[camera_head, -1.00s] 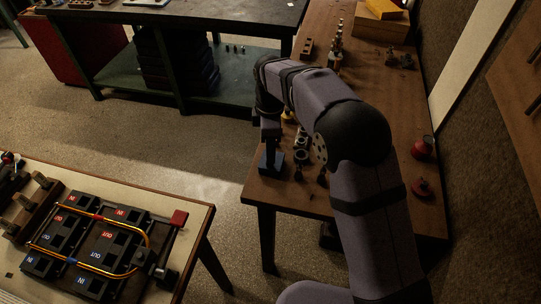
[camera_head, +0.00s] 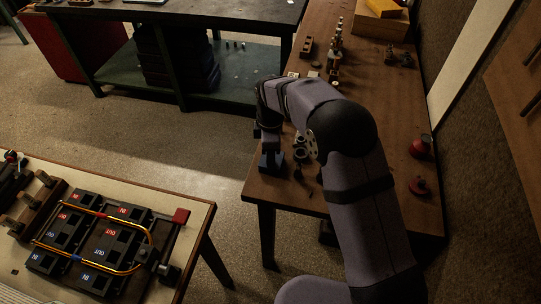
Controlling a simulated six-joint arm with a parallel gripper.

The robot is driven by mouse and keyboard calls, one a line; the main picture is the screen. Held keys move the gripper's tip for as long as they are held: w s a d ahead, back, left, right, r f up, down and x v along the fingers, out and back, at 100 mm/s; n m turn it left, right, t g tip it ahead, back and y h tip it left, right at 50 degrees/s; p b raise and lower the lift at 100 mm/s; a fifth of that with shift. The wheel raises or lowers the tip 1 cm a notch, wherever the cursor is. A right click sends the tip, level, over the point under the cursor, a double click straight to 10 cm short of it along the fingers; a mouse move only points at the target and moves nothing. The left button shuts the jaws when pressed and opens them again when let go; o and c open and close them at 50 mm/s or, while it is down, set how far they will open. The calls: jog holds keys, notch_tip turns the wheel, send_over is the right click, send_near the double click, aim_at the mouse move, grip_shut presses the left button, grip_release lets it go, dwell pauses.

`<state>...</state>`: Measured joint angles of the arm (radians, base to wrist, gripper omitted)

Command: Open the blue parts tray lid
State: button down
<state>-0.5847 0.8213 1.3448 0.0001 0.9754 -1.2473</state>
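My arm reaches over the right wooden bench, and its wrist bends down at the bench's near left corner. My gripper (camera_head: 268,138) is small and dark here, and I cannot tell whether its fingers are open or shut. A small dark-blue block (camera_head: 271,161) sits on the bench corner just below it; whether they touch is unclear. I cannot make out a clear blue parts tray or its lid. Part of the bench is hidden behind my arm.
Small metal parts (camera_head: 300,155) stand right of the block. Red-based items (camera_head: 421,148) are at the bench's right side. A black fixture with a brass tube (camera_head: 120,271) lies on the left table (camera_head: 195,215). A dark bench (camera_head: 230,15) stands behind. Open floor lies between.

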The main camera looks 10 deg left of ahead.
jog(key=shift+s+b, duration=0.55)
jog(key=shift+s, duration=2.5)
jog(key=c, duration=1.7)
grip_release()
jog(key=shift+o, duration=0.2)
jog(key=shift+r, duration=0.15)
notch_tip(320, 180, up, 7)
jog(key=b, duration=0.2)
jog(key=shift+r, duration=0.1)
